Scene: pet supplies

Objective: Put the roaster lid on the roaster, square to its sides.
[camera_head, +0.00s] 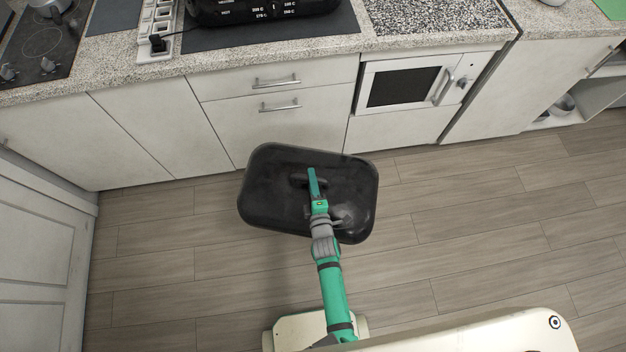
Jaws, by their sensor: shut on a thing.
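The roaster lid (270,200) is a dark, rounded rectangular lid. My gripper (312,182) is shut on the lid's handle (299,180) near its middle. The lid hangs over the wooden floor in front of the counter, turned slightly clockwise to the counter edge. My gripper and wrist hide part of its top. A black appliance with temperature markings (262,10), which looks like the roaster, stands on a dark mat on the counter. The top edge of the picture cuts it off, so its opening is out of view.
The speckled counter (420,42) runs across the back, with drawers and a built-in oven (405,86) below. A power strip (157,28) stands left of the roaster, and a hob (45,45) lies farther left. The floor (480,220) at right is clear.

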